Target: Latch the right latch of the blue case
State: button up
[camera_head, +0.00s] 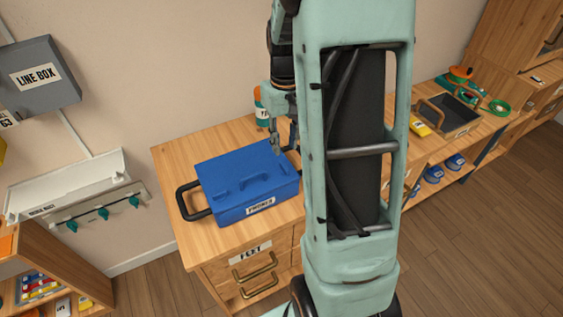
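The blue case (247,184) lies with its lid down on a wooden cabinet and has a white label on its front. A black handle (192,201) sticks out at its left end. My gripper (280,148) is at the case's far right corner, pointing down close to the lid's edge. I cannot tell whether it touches the case or whether its fingers are open or shut. The right latch cannot be made out; my gripper and arm cover the area around that corner.
My arm hides the cabinet top (178,158) right of the case. An orange and teal bottle (261,108) stands behind my gripper. A grey tray (450,115) and a yellow item (420,129) sit on the right-hand bench. A white wall rack (75,195) is at left.

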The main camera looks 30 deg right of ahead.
aim_at(284, 166)
notch_tip(284, 166, down, 8)
jog(key=shift+f, duration=0.2)
grip_shut()
